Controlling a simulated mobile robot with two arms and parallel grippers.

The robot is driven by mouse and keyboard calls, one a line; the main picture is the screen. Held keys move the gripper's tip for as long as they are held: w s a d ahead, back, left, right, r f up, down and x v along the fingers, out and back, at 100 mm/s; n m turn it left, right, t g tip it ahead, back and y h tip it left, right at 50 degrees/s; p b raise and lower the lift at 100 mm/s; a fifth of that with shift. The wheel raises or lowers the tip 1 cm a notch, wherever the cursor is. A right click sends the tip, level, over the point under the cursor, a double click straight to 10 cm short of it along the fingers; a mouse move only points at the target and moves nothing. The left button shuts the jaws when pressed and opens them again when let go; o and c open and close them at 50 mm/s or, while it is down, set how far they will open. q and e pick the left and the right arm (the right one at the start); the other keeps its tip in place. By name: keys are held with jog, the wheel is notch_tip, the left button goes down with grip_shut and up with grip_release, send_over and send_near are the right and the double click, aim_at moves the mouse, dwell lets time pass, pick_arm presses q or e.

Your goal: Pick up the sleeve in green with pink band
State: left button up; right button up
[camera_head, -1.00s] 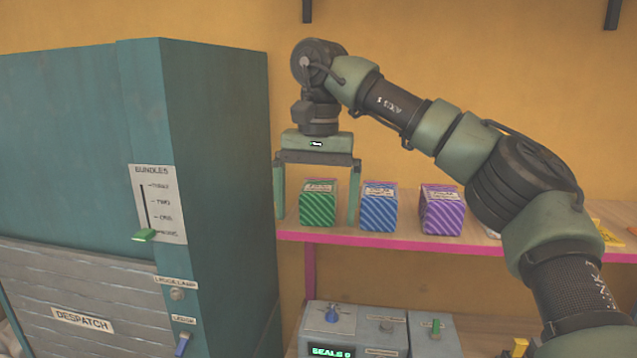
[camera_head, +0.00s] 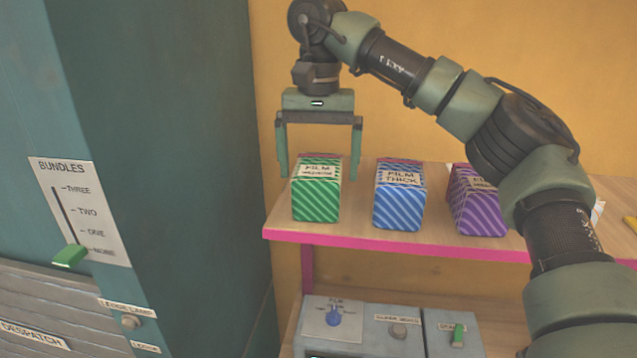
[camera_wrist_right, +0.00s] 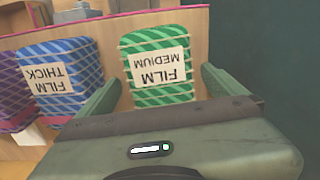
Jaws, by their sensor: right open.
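The green striped sleeve (camera_head: 316,200) stands on the shelf, the leftmost of three packs. A white label reading FILM MEDIUM and a bit of pink-red show at its top. In the right wrist view the green sleeve (camera_wrist_right: 158,68) lies between the fingers, its label upside down. My right gripper (camera_head: 318,172) is open and points down, one finger to each side of the sleeve's upper part. The fingers look apart from it, though their exact depth is hard to tell. My left gripper is not in view.
A blue FILM THICK pack (camera_head: 398,205) and a purple pack (camera_head: 474,205) stand to the right on the pink-edged shelf (camera_head: 400,248). A teal cabinet (camera_head: 185,130) with a BUNDLES slider rises close on the left. Grey control boxes (camera_head: 395,335) sit below.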

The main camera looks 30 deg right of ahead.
jog(key=f, duration=0.1)
jog(key=f+p, duration=0.1)
jog(key=f, duration=0.1)
jog(key=shift+w+d+f+p, duration=0.15)
jog(key=shift+w+f+p, duration=0.1)
jog(key=shift+w+p, duration=0.05)
jog(key=shift+f, duration=0.25)
jog(key=c, duration=1.7)
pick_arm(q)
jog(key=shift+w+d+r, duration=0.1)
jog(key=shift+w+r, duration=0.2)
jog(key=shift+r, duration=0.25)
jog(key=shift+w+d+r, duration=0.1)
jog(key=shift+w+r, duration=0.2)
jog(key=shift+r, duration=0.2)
pick_arm(e)
jog(key=shift+c, duration=0.2)
jog(key=shift+r, duration=0.1)
